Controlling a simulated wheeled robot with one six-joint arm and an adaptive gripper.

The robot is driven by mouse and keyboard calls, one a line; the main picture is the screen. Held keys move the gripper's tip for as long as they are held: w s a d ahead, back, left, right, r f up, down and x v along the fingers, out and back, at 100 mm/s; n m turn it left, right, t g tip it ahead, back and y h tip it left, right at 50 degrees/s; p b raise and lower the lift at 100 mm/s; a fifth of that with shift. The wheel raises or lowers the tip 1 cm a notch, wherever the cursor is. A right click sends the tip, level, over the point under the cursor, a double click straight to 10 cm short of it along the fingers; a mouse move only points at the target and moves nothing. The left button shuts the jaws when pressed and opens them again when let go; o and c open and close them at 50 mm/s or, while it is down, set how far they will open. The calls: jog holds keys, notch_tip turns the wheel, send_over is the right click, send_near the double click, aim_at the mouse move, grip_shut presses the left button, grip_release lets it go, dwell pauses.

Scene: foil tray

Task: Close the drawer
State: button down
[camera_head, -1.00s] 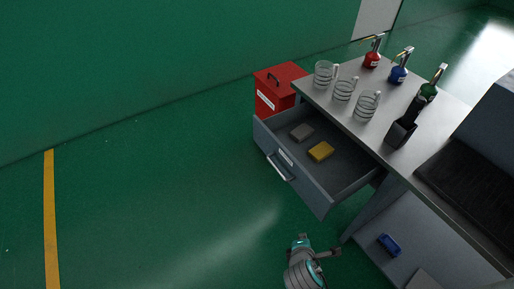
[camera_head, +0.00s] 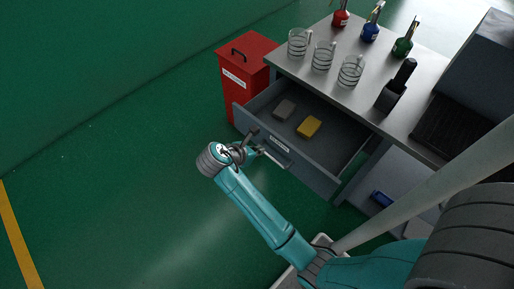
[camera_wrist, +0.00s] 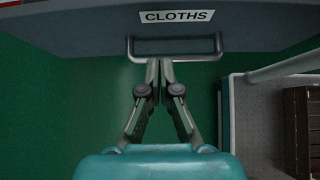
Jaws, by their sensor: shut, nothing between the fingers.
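The grey drawer (camera_head: 318,174) stands pulled out from the workbench, with a brown-grey block and a yellow block inside. Its front carries a "CLOTHS" label (camera_wrist: 177,16) and a metal bar handle (camera_wrist: 205,56), both clear in the wrist view. My gripper (camera_wrist: 160,66) is shut and empty, its fingertips at the middle of the handle bar in that picture. Whether they touch the handle I cannot tell. In the head view my gripper (camera_head: 249,145) is in front of the drawer front and partly covers the handle.
The workbench top (camera_head: 300,75) holds several glass mugs, three coloured bottles and a black device (camera_head: 396,88). A red cabinet (camera_head: 243,80) stands left of the drawer. A blue item (camera_head: 381,198) lies on the lower shelf. Green floor in front is clear.

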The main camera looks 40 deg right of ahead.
aim_at(274, 147)
jog(key=x, duration=0.8)
jog(key=shift+d, duration=0.1)
jog(key=d, duration=2.8)
jog(key=shift+w, duration=0.4)
jog(key=shift+d, duration=0.2)
jog(key=shift+d+r, duration=0.1)
jog(key=shift+r, duration=0.05)
